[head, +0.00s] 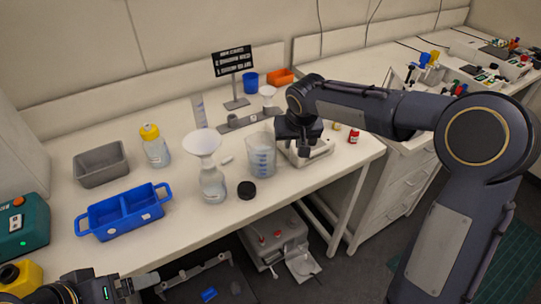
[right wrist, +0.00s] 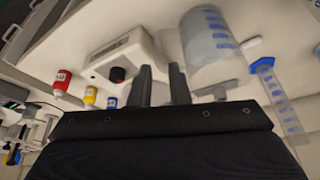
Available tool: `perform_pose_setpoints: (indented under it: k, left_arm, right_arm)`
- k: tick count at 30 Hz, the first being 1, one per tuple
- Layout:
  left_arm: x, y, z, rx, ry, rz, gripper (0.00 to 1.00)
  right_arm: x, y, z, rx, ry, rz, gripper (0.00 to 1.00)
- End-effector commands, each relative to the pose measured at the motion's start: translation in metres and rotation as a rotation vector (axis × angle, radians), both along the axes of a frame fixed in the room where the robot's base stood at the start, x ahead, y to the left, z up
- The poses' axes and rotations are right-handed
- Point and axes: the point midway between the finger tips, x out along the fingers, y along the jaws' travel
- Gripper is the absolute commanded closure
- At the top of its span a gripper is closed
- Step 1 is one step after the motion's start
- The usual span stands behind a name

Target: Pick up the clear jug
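The clear jug (head: 261,160) stands upright on the white bench, with blue markings on its side. In the right wrist view the jug (right wrist: 210,45) is to the right of the fingers, apart from them. My right gripper (head: 304,150) is just right of the jug in the head view, pointing down. In the right wrist view my right gripper (right wrist: 161,68) has a gap between its fingers and nothing in it. My left gripper (head: 142,284) is at the lower left, in front of the bench; its finger gap is unclear.
A white device (head: 318,153) is close to my right gripper. A measuring cylinder (right wrist: 275,95), red bottle (right wrist: 62,82) and yellow bottle (right wrist: 90,96) show in the wrist view.

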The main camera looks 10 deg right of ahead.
Motion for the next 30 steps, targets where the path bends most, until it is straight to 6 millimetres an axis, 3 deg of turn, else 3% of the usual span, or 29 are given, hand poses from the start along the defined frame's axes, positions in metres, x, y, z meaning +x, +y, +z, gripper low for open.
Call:
perform_pose_setpoints:
  k: [16,26,30]
  left_arm:
    - [0.000,0.000,0.019,0.000,0.000,0.000,0.11]
    - [0.000,0.000,0.020,0.000,0.000,0.000,0.11]
    - [0.000,0.000,0.020,0.000,0.000,0.000,0.11]
  right_arm:
    - [0.023,-0.002,-0.064,-0.001,0.005,0.001,0.84]
    - [0.027,-0.002,-0.073,-0.001,0.001,0.000,0.84]
    - [0.027,-0.002,-0.073,-0.001,0.001,0.000,1.00]
